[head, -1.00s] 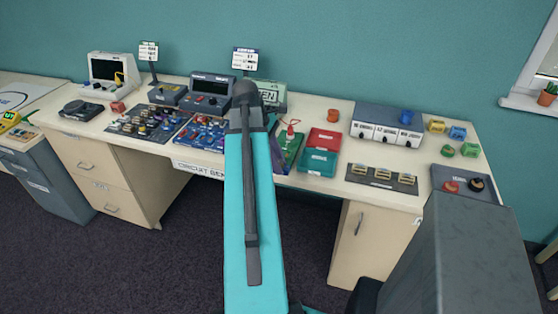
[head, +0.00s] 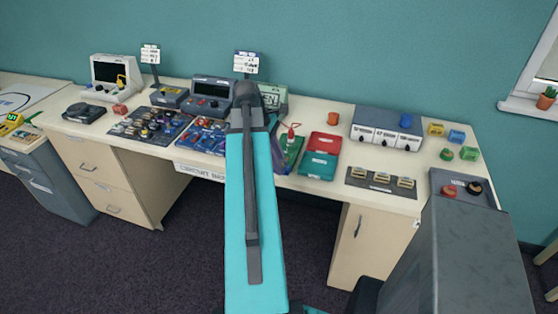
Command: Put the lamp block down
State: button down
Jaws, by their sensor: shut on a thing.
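My arm reaches up the middle of the head view over the bench (head: 410,200). My gripper is hidden behind the arm links, so neither its jaws nor anything in them shows. I cannot pick out the lamp block for sure. Small coloured blocks stand at the bench's right end: a yellow one (head: 436,129), a blue one (head: 457,136) and two green ones (head: 447,154). Another blue piece (head: 406,121) sits on the grey-topped drawer unit (head: 375,120). An orange piece (head: 333,118) stands left of that unit.
Red (head: 324,142) and teal (head: 318,166) boxes lie right of my arm. A dark mat with several tan pieces (head: 381,177) and a grey tray (head: 463,175) lie near the front edge. Component boards (head: 151,125) and meters fill the left. Small bare patches show between things.

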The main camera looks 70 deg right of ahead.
jog(key=shift+w, duration=0.1)
dwell(0.3)
jog(key=w+a+f+n+h+b, duration=0.1)
jog(key=w+a+n, duration=0.1)
jog(key=w+a, duration=0.55)
jog(key=w+a+f+n+t+h+b, duration=0.1)
jog(key=w+a+n, duration=0.3)
jog(key=w, duration=0.7)
jog(key=w+a+f+n, duration=0.1)
jog(key=w+a, duration=0.6)
jog(key=w, duration=0.3)
jog(key=w+a+n, duration=0.1)
jog(key=w+a, duration=0.4)
jog(key=a, duration=0.6)
jog(key=w+a+f+n+h+b, duration=0.1)
jog(key=w+a, duration=0.5)
jog(key=a, duration=0.4)
jog(key=w+a+n+b, duration=0.1)
jog(key=w+a, duration=0.5)
jog(key=a, duration=0.5)
jog(key=shift+a+f+t+h, duration=0.3)
jog(key=shift+a+f+t, duration=0.05)
jog(key=shift+t, duration=0.05)
jog(key=shift+w, duration=0.25)
